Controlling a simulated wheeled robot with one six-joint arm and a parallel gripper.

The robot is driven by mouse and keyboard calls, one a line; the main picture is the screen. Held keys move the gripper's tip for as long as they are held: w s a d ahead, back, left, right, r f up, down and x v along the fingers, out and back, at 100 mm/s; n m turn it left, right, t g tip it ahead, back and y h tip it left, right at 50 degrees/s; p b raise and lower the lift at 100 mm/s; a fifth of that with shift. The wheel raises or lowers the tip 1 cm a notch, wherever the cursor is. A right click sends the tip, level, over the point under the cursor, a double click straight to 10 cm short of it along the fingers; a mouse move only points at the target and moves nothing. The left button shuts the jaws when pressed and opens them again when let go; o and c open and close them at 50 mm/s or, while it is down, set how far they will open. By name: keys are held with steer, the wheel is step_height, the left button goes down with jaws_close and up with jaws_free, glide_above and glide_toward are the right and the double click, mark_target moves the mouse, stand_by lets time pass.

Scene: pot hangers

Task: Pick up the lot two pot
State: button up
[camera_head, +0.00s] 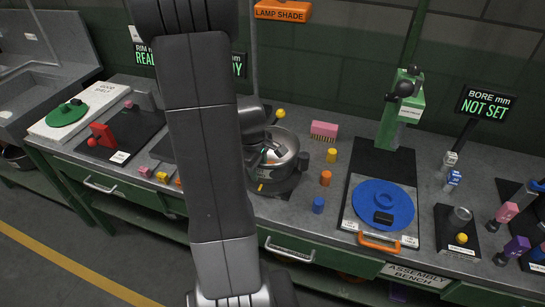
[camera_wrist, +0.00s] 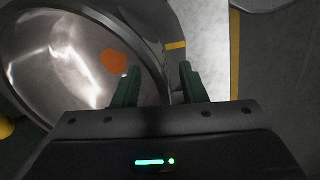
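A shiny metal pot (camera_head: 287,172) stands on the bench just right of my arm, with a yellow mark low on its front. No lot label on it is readable. My gripper (camera_wrist: 160,84) is at this pot, partly hidden by my arm in the head view. In the wrist view, the pot's bright inside (camera_wrist: 65,60) fills the left, with an orange spot in it. The two dark green fingers stand apart, and the pot's wall (camera_wrist: 168,88) runs between them. I see a gap beside the wall, and cannot tell whether either finger touches it.
A blue disc (camera_head: 383,204) lies before a green press (camera_head: 402,108) to the right. Small coloured pieces, including an orange cylinder (camera_head: 326,178) and blue cylinder (camera_head: 318,205), stand near the pot. A green disc (camera_head: 66,113) lies on a white board at left.

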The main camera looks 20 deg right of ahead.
steer(key=shift+f, duration=0.75)
steer(key=shift+d, duration=0.1)
jaws_close()
steer(key=shift+w, duration=0.1)
stand_by(0.7)
